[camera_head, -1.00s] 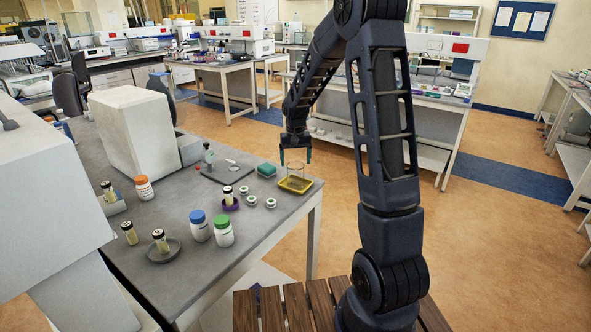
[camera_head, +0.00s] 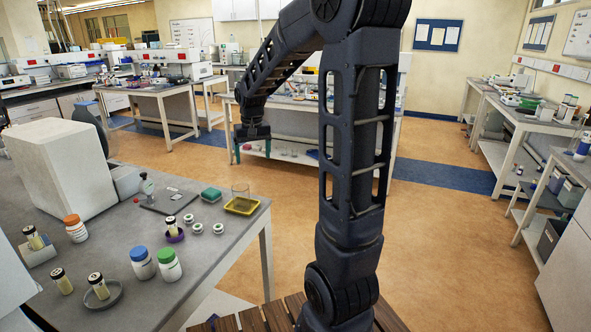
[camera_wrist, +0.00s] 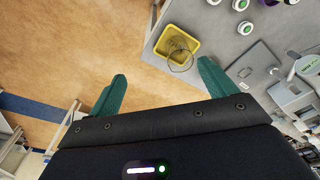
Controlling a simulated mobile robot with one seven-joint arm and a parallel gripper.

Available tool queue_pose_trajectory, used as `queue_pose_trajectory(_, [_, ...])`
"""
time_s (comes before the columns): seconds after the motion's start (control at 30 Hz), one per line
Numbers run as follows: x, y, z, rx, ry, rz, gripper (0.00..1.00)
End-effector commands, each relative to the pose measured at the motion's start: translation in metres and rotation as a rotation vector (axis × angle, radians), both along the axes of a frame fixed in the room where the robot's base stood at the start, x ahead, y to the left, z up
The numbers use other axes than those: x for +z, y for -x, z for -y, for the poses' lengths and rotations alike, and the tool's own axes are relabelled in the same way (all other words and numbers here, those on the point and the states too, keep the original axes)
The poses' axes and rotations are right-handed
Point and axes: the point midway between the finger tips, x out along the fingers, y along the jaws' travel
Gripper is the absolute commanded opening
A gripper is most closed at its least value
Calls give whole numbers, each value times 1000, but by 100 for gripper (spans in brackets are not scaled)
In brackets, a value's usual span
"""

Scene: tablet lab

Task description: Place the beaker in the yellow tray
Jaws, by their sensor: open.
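The yellow tray (camera_head: 243,207) lies at the right edge of the grey lab table. My gripper (camera_head: 252,152) is open and empty, apart from the beaker. In the wrist view its two green fingers (camera_wrist: 162,72) are spread wide, with nothing between them.
Open floor lies right of the table.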

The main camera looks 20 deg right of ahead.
Motion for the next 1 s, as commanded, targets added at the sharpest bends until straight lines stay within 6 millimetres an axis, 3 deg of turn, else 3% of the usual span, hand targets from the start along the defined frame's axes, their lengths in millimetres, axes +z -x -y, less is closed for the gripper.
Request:
queue_pose_trajectory(0.23, [35, 66, 21, -1, -1, 76, 84])
queue_pose_trajectory(0.5, [54, 137, 39, -2, 0, 151, 84])
queue_pose_trajectory(0.8, [56, 212, 54, -1, 3, 234, 84])
queue_pose_trajectory(1.0, [50, 245, 59, -2, 5, 273, 84])
